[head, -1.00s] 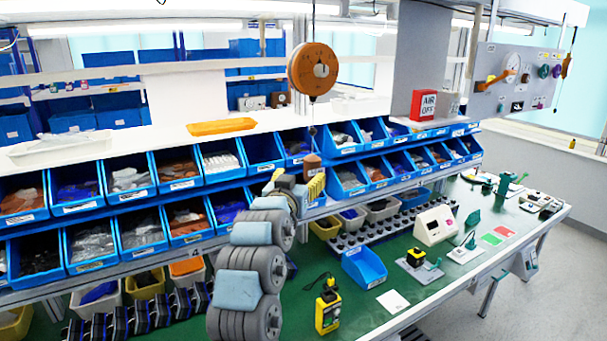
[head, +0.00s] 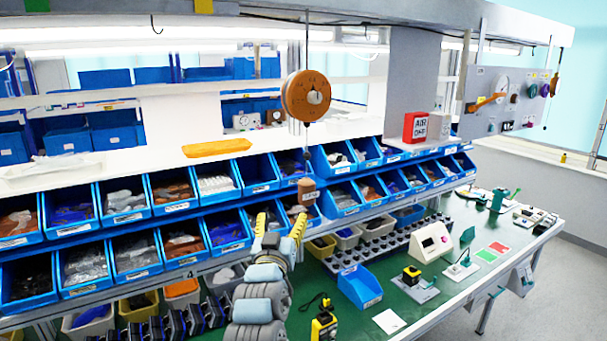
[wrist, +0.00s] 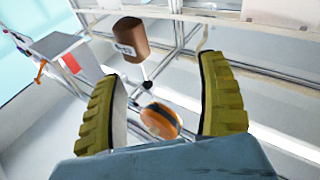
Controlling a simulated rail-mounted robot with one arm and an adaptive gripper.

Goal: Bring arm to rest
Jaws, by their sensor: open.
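My gripper (head: 279,226) has two yellow ribbed fingers. In the head view it is in front of the blue bins, at the end of my grey arm, pointing away and up. In the wrist view my gripper (wrist: 161,70) is open, with its fingers wide apart and nothing held between them. A brown hanging cylinder (head: 307,192) with a label shows just beyond the fingers; it also shows in the wrist view (wrist: 134,40). An orange-brown reel (head: 308,97) hangs above it, and shows between the fingers in the wrist view (wrist: 160,121). I cannot tell whether anything touches the cylinder.
Two rows of blue bins (head: 127,200) run behind my arm. The green workbench (head: 440,292) at right carries a blue tray (head: 360,287), a yellow-black device (head: 324,322) and a white box (head: 433,242). A grey panel (head: 511,98) with an orange handle stands at the far right.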

